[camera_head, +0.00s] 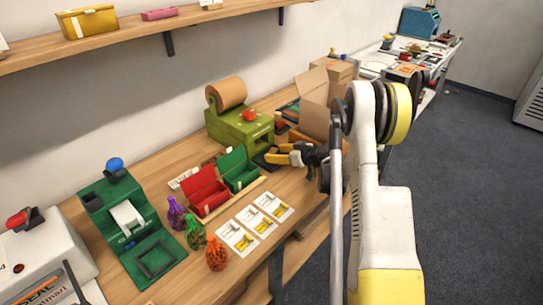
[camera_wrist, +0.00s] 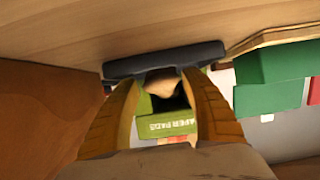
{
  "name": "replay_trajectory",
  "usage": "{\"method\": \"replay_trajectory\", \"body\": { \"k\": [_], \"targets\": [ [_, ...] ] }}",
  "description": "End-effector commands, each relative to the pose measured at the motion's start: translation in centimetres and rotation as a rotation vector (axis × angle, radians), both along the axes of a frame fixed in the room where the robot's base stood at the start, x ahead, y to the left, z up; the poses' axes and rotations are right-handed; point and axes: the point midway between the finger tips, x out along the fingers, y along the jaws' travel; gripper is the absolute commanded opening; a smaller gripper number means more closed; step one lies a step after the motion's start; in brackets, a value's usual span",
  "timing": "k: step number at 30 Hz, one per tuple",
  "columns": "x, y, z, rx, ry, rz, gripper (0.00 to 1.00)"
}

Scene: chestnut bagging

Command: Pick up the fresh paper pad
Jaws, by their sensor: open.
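A green dispenser (camera_head: 240,130) with a brown roll on top stands at the back of the bench; its green face, lettered "APER PADS" (camera_wrist: 167,126), shows between my fingers in the wrist view. My gripper (camera_head: 273,155) is low over the bench, just in front of the dispenser, with its yellow fingers apart. The wrist view also shows the open gripper (camera_wrist: 165,86). A dark tray-like part (camera_wrist: 165,58) lies across the fingertips, and a small tan patch, perhaps the paper pad (camera_wrist: 163,82), shows between them. I cannot tell whether the fingers touch it.
Red (camera_head: 206,191) and green (camera_head: 238,169) open boxes stand left of my gripper. An open cardboard box (camera_head: 315,115) is behind and to the right. Printed cards (camera_head: 254,221), net bags (camera_head: 216,253) and a green press (camera_head: 130,230) are farther left.

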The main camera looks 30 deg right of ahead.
Motion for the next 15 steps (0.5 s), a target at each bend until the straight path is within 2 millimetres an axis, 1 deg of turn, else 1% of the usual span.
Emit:
{"method": "replay_trajectory", "body": {
  "k": [1,4,6,11,14,15],
  "targets": [
    [0.7,0.4,-0.9,-0.001,0.0,0.003,0.54],
    [1.9,0.8,-1.3,0.0,0.0,0.001,0.54],
    [2.2,0.9,-1.4,0.0,0.0,0.0,0.54],
    [2.2,0.9,-1.2,0.0,0.0,0.0,0.54],
    [2.2,0.9,-1.2,0.0,0.0,0.0,0.29],
    [2.2,0.9,-1.2,0.0,0.0,0.0,0.29]
  ]
}}
